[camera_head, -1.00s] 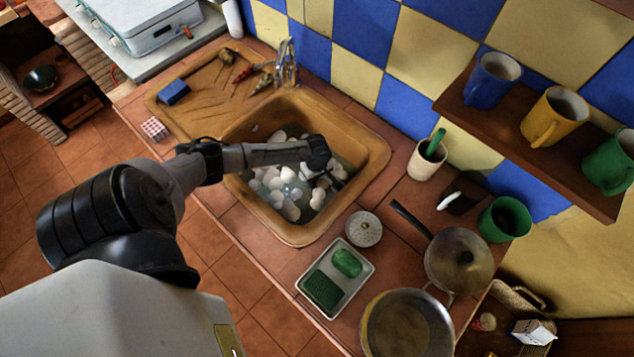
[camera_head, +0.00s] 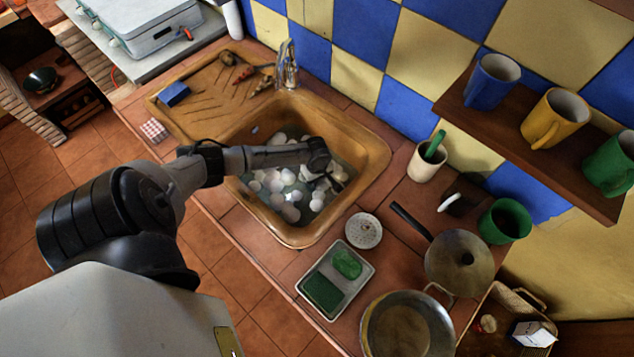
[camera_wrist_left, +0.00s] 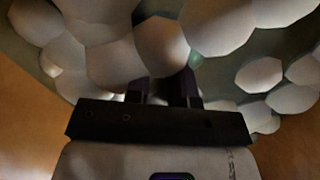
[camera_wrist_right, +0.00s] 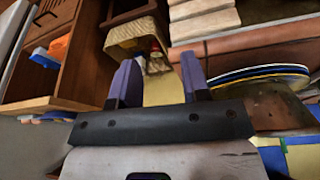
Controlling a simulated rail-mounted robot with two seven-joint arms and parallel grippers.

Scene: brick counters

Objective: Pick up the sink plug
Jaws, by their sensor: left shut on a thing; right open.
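The brown sink (camera_head: 375,165) holds cloudy water with white foam bubbles (camera_head: 290,211). My left arm reaches over its front rim, and my left gripper (camera_head: 336,183) is down among the bubbles at the right side of the basin. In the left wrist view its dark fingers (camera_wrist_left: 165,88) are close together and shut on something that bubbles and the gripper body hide. I cannot see the sink plug itself in any view. My right gripper (camera_wrist_right: 158,80) shows only in the right wrist view, open and empty, away from the sink.
A mug shelf (camera_head: 535,153) juts out at upper right.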

